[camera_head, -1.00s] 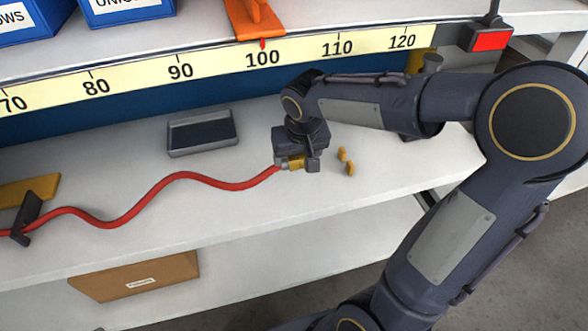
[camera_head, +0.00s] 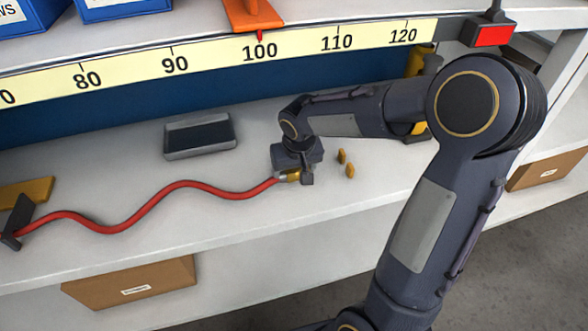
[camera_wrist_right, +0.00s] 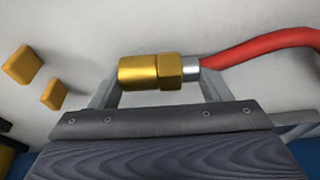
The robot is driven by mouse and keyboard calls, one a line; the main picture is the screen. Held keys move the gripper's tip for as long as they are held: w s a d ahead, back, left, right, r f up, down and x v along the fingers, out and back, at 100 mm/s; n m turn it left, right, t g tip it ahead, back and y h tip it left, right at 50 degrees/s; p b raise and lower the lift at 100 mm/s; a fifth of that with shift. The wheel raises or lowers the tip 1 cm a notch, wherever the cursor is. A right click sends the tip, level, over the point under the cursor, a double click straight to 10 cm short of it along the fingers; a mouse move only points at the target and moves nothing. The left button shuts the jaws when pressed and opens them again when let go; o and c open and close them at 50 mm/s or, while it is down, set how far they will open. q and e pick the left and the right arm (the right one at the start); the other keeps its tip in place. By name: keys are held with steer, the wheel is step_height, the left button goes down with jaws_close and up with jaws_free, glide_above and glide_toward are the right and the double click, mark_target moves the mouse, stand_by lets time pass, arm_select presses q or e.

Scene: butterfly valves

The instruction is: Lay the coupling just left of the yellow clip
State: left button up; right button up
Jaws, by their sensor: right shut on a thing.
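The brass coupling (camera_head: 288,175) is on the right end of a red hose (camera_head: 165,200) over the white shelf. It also shows in the right wrist view (camera_wrist_right: 145,72), lying across between the fingers. My right gripper (camera_head: 294,178) is shut on it, pointing down. I cannot tell whether the coupling touches the shelf. The yellow clip, two small upright yellow pieces (camera_head: 346,163) with a gap between them, stands a short way right of the coupling. In the right wrist view the clip (camera_wrist_right: 38,78) is at the left, apart from the coupling. My left gripper is not in view.
A grey tray (camera_head: 200,136) lies behind the hose. A dark holder (camera_head: 17,222) by a yellow plate (camera_head: 25,192) grips the hose at the left. A numbered scale (camera_head: 215,62) with an orange pointer (camera_head: 252,14) runs above. The shelf's front edge is close.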

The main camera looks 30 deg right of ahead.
mark_target(296, 179)
steer(key=o, duration=1.1)
steer(key=shift+o, duration=0.2)
steer(key=shift+r+p, duration=0.35)
steer(key=shift+r, duration=0.1)
steer(key=p+v, duration=0.1)
steer(key=v, duration=0.5)
steer(key=shift+s+r+p, duration=0.1)
steer(key=shift+r+p, duration=0.05)
steer(key=shift+p, duration=0.25)
steer(key=s+a+r+t+y, duration=0.1)
steer(key=s+a+y, duration=0.1)
steer(key=s, duration=0.8)
steer(key=s+a+r+n+t+y, duration=0.1)
steer(key=s+a, duration=0.4)
steer(key=s, duration=0.5)
steer(key=shift+s+t+y, duration=0.2)
steer(key=shift+t+y, duration=0.1)
steer(key=shift+y, duration=0.5)
